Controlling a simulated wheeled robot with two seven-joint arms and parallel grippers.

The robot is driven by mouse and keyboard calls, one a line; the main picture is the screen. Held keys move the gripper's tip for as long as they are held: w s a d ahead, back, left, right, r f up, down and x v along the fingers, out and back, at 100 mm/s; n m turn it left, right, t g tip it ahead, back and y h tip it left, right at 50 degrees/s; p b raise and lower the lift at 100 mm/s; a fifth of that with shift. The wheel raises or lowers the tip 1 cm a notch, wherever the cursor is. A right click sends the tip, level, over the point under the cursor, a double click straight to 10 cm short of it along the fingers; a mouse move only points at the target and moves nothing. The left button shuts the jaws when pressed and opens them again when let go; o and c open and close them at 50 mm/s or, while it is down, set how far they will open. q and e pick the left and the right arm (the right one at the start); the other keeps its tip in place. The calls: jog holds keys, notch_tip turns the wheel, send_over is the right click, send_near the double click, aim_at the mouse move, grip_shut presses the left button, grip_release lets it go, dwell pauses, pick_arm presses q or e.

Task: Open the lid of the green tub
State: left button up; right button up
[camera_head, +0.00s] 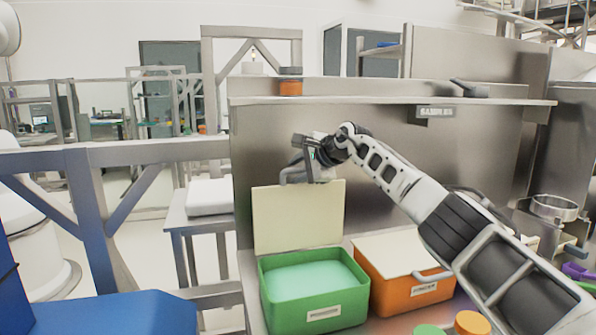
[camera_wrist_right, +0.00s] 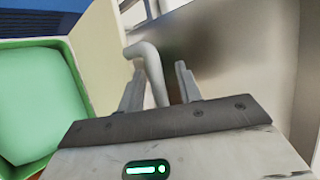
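The green tub (camera_head: 315,311) stands on the counter, and its pale green inside shows. Its cream lid (camera_head: 298,222) stands upright at the back of the tub, so the tub is open. My right gripper (camera_head: 308,165) is at the lid's top edge, beside its grey handle. In the right wrist view the handle (camera_wrist_right: 153,72) passes between the two spread fingers of the gripper (camera_wrist_right: 160,88). A gap shows between the handle and the right finger. The tub's green rim (camera_wrist_right: 72,65) shows at the left of that view. My left gripper is not in view.
An orange tub (camera_head: 400,297) with a closed cream lid stands right of the green tub, partly below my right arm. Green and orange round lids (camera_head: 471,322) are at the front. A metal back wall with a shelf (camera_head: 380,101) rises behind.

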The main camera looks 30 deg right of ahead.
jog(key=shift+f, duration=0.15)
